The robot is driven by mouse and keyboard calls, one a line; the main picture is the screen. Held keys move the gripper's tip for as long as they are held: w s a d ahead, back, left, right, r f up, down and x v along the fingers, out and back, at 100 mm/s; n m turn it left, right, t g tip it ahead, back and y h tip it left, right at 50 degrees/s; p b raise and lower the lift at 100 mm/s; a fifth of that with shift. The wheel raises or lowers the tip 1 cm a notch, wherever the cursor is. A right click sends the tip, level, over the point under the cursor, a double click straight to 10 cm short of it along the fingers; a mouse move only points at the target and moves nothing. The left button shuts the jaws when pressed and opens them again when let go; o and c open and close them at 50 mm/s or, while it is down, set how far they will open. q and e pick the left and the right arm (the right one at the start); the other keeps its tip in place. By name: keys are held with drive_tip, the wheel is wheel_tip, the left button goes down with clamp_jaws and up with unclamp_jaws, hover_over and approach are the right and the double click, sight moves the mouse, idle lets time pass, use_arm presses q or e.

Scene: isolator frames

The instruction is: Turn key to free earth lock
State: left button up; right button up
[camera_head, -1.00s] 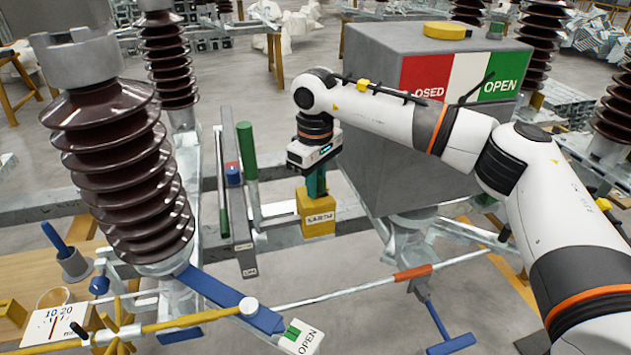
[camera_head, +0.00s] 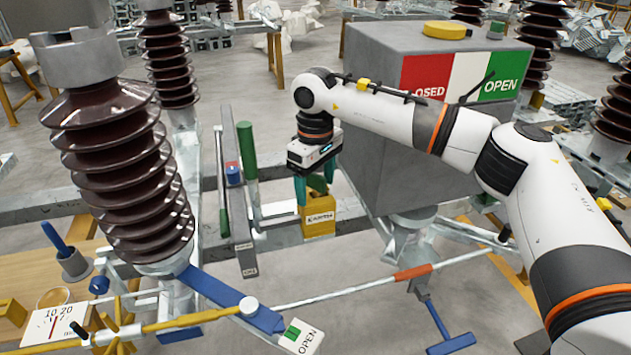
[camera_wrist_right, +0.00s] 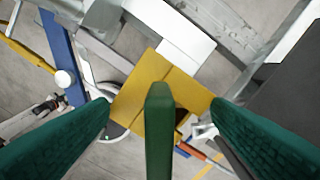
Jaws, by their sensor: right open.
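The earth lock is a yellow box (camera_head: 318,224) with a small label, on the steel frame at the middle of the head view. A green key (camera_head: 318,184) stands up from its top. In the right wrist view the key (camera_wrist_right: 160,130) shows as a green bar in front of the yellow box (camera_wrist_right: 146,88). My right gripper (camera_head: 315,190) points down over the lock, its teal fingers spread on either side of the key. In the right wrist view both fingers stand apart from the key. Its lower end is hidden in the head view. My left gripper is out of view.
A large grey cabinet (camera_head: 400,150) with a red, white and green sign stands right behind the lock. A brown insulator (camera_head: 125,170) rises at the left. A grey upright plate (camera_head: 240,200) and green bar (camera_head: 247,150) stand left of the lock. A rod (camera_head: 340,291) crosses in front.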

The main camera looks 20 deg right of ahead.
drive_tip(key=shift+r, duration=0.1)
wheel_tip(320, 180, up, 12)
drive_tip(key=shift+f+b, duration=0.1)
drive_tip(key=shift+b, duration=0.45)
